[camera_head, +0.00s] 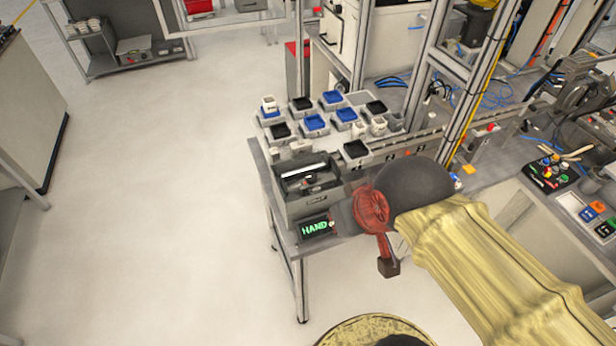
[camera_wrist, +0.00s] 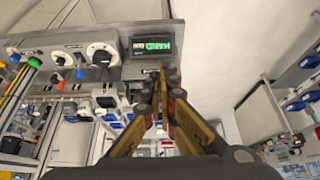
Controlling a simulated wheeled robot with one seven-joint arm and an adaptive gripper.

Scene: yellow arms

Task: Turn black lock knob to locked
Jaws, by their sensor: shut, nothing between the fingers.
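In the wrist view, a grey panel carries a large round white dial with a black knob (camera_wrist: 101,55) and a smaller white dial with a dark centre (camera_wrist: 61,58) to its left. I cannot tell which is the lock knob or read its setting. My gripper (camera_wrist: 167,72) is shut and empty, its tips just below the lit display and to the right of the large dial, apart from both dials. In the head view, my gripper (camera_head: 386,262) is at the bench's front edge; my arm hides the dials there.
A display reading HAND (camera_head: 316,228) sits at the bench corner and also shows in the wrist view (camera_wrist: 151,46). A grey open bin (camera_head: 308,186) stands behind it. Several small blue and black trays (camera_head: 314,122) fill the bench behind. The floor (camera_head: 170,200) to the left is clear.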

